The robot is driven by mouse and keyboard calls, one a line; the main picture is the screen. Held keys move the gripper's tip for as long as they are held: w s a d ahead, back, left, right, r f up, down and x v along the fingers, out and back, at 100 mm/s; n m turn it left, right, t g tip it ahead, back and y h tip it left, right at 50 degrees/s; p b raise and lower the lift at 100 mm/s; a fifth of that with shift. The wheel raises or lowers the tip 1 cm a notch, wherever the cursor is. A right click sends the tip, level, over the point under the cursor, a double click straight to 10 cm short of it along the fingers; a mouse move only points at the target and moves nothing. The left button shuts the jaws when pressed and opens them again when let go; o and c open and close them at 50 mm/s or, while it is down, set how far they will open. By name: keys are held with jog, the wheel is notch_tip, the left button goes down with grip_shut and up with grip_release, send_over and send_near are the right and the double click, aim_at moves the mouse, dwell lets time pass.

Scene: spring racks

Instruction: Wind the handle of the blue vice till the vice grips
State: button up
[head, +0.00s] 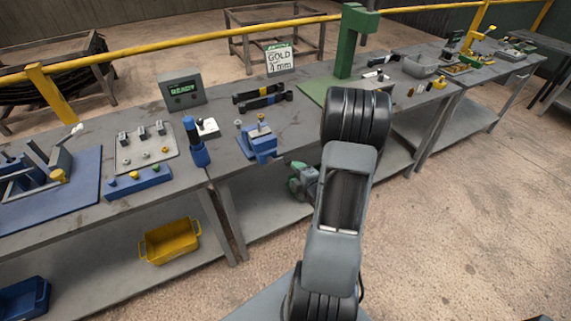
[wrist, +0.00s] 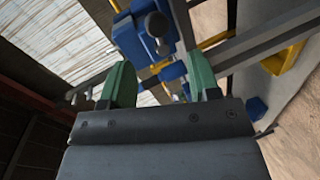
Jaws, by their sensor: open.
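The blue vice (head: 262,143) sits at the front edge of the workbench in the head view, with a brass-coloured piece at its top. My arm stands just to its right and hides my gripper in that view. In the wrist view my gripper (wrist: 160,82) shows two green fingers, apart and with nothing held between them. Beyond the fingers is a blue body (wrist: 132,40) with a grey rounded end, which looks like the vice, tilted in the picture. I cannot clearly make out its handle or whether its jaws touch anything.
A blue upright tool (head: 196,142) stands left of the vice. Dark bars (head: 262,97) and a READY box (head: 182,92) lie behind. A green press (head: 350,45) stands to the right at the back. A yellow bin (head: 170,243) is on the lower shelf.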

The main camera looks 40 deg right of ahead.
aim_at(286, 158)
jog(key=s+f+n+t+b, duration=0.1)
jog(key=s+f+t, duration=0.2)
jog(key=s, duration=0.1)
jog(key=shift+h, duration=0.3)
jog(key=w+b, duration=0.2)
jog(key=w, duration=0.2)
jog(key=w+d+b, duration=0.1)
jog(key=w+b, duration=0.1)
jog(key=w, duration=0.2)
jog(key=w+d+r+b, duration=0.1)
jog(key=w+b, duration=0.1)
jog(key=w, duration=0.1)
jog(key=shift+w, duration=0.4)
jog(key=shift+w+d+f, duration=0.1)
jog(key=shift+w+d, duration=0.05)
jog(key=shift+w, duration=0.75)
jog(key=c, duration=0.9)
jog(key=shift+f, duration=0.15)
